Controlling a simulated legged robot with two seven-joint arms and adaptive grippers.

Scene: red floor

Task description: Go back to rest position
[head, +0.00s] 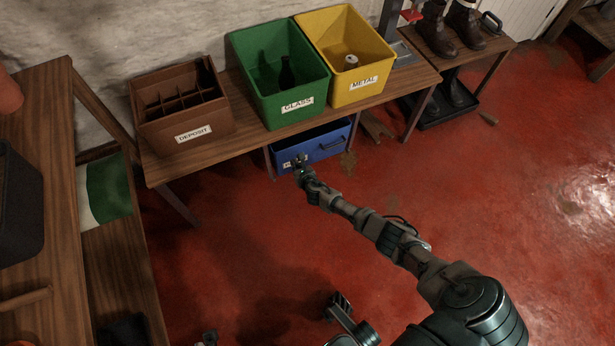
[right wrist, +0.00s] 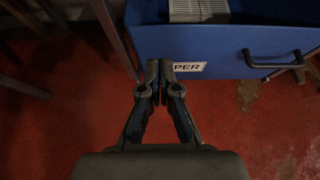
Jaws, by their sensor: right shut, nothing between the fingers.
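My right gripper (head: 299,163) is at the end of my outstretched right arm, low in front of the blue bin (head: 325,145) under the table. In the right wrist view the two fingers (right wrist: 160,72) are shut together with nothing between them. Their tips overlap the left part of the bin's front (right wrist: 220,45), beside a label whose visible letters read "PER". I cannot tell whether they touch it. My left gripper is not clearly visible.
A wooden table (head: 225,152) carries a brown DEPOSIT crate (head: 193,134), a green GLASS bin (head: 290,106) with dark bottles and a yellow METAL bin (head: 355,88) with a can. A bench with boots (head: 437,38) stands at right. Red floor (head: 500,180) is open to the right.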

